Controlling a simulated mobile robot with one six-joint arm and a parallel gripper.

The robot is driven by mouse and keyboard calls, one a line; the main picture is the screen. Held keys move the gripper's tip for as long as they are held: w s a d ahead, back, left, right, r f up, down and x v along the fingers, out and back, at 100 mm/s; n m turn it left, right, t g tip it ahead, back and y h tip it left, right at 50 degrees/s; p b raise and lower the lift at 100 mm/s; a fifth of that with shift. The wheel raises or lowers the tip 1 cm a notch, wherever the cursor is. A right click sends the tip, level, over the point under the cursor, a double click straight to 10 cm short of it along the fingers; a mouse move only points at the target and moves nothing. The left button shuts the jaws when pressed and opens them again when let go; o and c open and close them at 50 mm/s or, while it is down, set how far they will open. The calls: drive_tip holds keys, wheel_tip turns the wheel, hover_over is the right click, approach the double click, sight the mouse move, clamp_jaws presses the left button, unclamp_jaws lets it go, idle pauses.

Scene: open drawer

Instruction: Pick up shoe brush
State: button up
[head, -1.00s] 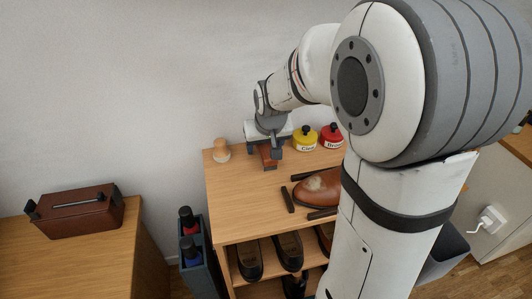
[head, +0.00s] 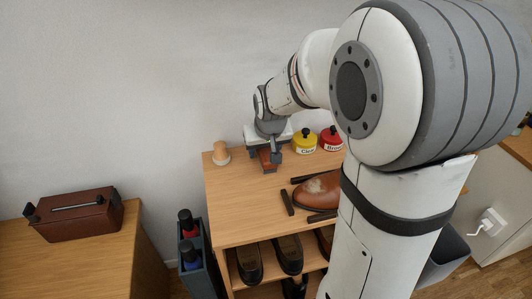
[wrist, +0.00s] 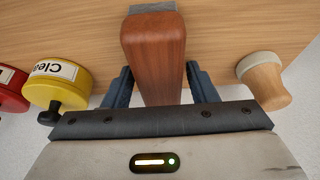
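The shoe brush (wrist: 153,55) has a reddish-brown wooden body, with a grey part at its far end in the wrist view. It is near the back of the wooden cabinet top (head: 238,187); in the head view a small part of the brush (head: 266,160) shows below my gripper. My gripper (wrist: 160,85) is over the brush, one dark finger on each side of it. The fingers are apart and look open, with a narrow gap on the right; contact on the left is unclear. The brush hides part of the left fingertip. In the head view my gripper (head: 272,154) covers much of the brush.
A wooden knob-like item (head: 221,155) stands left of my gripper. Yellow (head: 305,141) and red (head: 331,139) tins stand to its right. A brown shoe (head: 318,191) lies in front, beside dark bars (head: 287,202). The front left of the top is clear.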

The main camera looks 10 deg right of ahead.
drive_tip(key=c, duration=0.8)
drive_tip(key=shift+r, duration=0.1)
drive_tip(key=shift+c, duration=0.2)
